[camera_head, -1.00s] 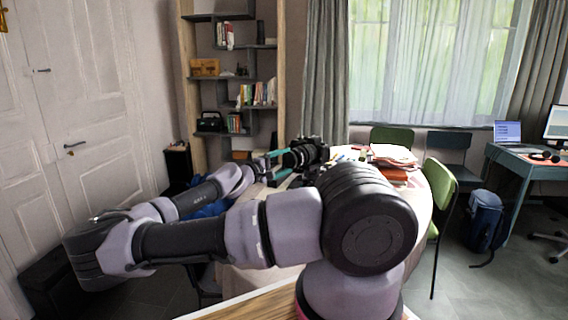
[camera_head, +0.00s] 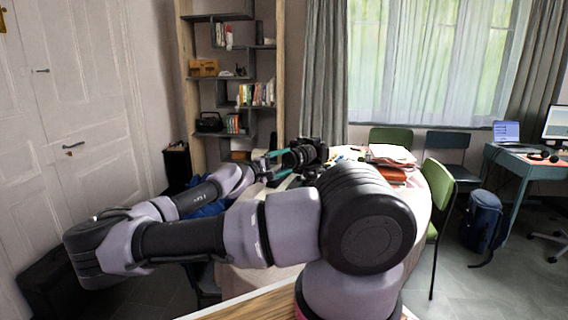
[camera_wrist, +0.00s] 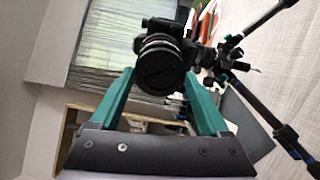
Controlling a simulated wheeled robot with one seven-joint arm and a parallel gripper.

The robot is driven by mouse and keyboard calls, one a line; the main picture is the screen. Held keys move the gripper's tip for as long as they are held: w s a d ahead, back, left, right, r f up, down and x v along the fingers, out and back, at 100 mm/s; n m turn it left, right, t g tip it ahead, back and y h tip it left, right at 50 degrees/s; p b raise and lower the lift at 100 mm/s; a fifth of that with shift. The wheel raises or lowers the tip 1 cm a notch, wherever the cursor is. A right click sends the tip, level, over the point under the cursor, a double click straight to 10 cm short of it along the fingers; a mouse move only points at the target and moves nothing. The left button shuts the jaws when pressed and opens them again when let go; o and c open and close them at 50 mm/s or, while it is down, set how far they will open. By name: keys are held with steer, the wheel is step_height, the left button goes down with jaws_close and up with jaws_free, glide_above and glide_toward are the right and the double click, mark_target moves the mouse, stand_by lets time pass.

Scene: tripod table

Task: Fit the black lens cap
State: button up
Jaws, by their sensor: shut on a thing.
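A black camera (camera_wrist: 172,28) with a ringed black lens stands on a tripod (camera_wrist: 247,84) in the wrist view. It also shows on the table in the head view (camera_head: 311,150). My gripper (camera_wrist: 160,78), with teal fingers, reaches to the front of the lens. It is shut on the black lens cap (camera_wrist: 160,70), a dark disc between the fingertips. The disc overlaps the lens front, black on black, and I cannot tell whether it touches or is seated. In the head view my gripper (camera_head: 284,160) is small, and the cap is not distinguishable.
The table (camera_head: 428,205) also bears a stack of papers and folders (camera_head: 392,160) right of the camera. Green chairs (camera_head: 441,190) stand around it. A bookshelf (camera_head: 238,65) is behind. A tripod leg reaches toward the lower right of the wrist view.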

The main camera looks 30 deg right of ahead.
steer(key=shift+w+d, duration=0.15)
steer(key=shift+d, duration=0.3)
stand_by(1.0)
steer(key=o, duration=1.3)
steer(key=shift+a, duration=0.15)
steer(key=shift+v, duration=3.4)
